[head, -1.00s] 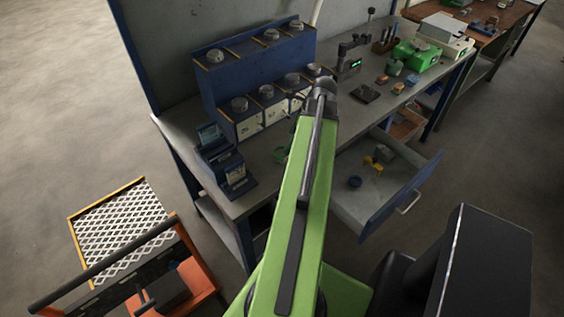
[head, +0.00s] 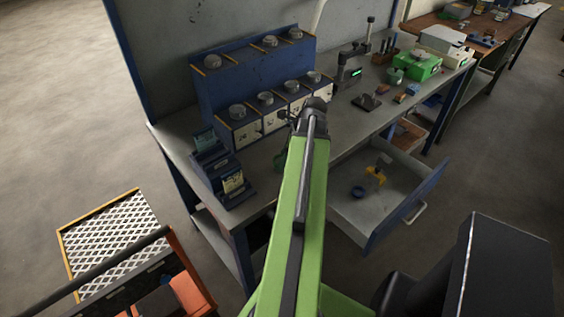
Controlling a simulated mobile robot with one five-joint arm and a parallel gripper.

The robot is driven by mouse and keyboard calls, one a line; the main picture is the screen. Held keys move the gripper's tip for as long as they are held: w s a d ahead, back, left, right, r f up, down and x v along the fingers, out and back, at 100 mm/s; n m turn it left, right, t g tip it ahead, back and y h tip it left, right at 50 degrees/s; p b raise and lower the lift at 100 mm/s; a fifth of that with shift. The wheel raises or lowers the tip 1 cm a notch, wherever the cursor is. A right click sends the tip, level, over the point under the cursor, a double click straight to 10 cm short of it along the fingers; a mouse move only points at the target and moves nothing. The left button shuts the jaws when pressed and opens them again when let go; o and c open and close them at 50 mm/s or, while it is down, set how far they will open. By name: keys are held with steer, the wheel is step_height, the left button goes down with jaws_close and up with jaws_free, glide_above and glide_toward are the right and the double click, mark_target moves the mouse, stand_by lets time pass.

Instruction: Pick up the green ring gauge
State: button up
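My gripper (head: 284,149) is at the far end of the arm, a dark shape hanging beside the wrist, above or close to the green ring. The fingers are small and mostly hidden; I cannot tell whether they touch the ring or how wide they stand.
A blue rack (head: 250,75) with several round-topped units stands at the back of the bench (head: 184,130). Blue holders (head: 222,172) stand left of the ring. An open drawer (head: 395,205) juts out right of my arm. An orange cart (head: 120,245) is at lower left.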

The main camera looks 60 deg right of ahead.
steer(key=c, duration=1.3)
steer(key=shift+r, duration=0.1)
